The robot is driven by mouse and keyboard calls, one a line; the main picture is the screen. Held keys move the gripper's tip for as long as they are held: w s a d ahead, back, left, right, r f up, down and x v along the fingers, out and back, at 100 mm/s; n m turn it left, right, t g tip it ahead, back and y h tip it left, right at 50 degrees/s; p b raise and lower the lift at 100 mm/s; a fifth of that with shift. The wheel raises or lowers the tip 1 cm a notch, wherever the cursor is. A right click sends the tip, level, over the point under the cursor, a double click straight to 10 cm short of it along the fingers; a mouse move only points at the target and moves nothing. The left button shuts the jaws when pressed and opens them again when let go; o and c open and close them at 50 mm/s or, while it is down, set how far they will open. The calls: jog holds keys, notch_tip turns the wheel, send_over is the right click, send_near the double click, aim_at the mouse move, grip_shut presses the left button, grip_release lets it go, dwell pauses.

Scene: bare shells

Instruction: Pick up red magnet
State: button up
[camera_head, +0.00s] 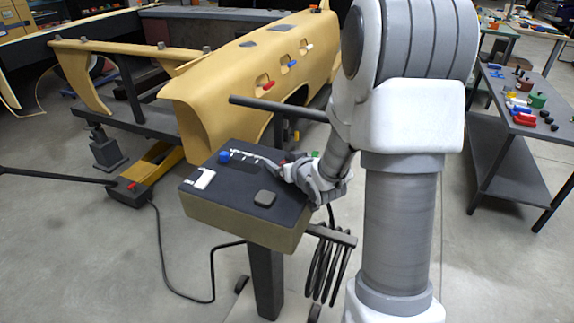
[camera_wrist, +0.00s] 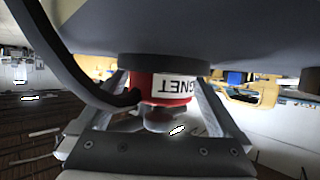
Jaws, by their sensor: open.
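The red magnet (camera_wrist: 146,87) has a white label with upside-down letters and a dark disc at one end. In the wrist view it sits between the two fingers of my gripper (camera_wrist: 162,92), which is open around it. Gaps seem to show on both sides, but I cannot tell if a finger touches it. In the head view my gripper (camera_head: 286,172) is low over the dark top of a box-shaped stand (camera_head: 232,187). Only a small bit of red (camera_head: 282,162) shows there; the gripper and arm hide the rest.
On the stand are a blue knob-like thing (camera_head: 224,156), a white piece (camera_head: 203,179) and a dark rounded block (camera_head: 265,198); a green thing (camera_head: 315,154) shows behind my gripper. A yellow car shell (camera_head: 205,95) stands behind. A cluttered table (camera_head: 505,95) is at right.

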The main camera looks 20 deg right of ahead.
jog(key=shift+c, duration=0.2)
grip_shut()
dwell(0.3)
jog(key=shift+r, duration=0.2)
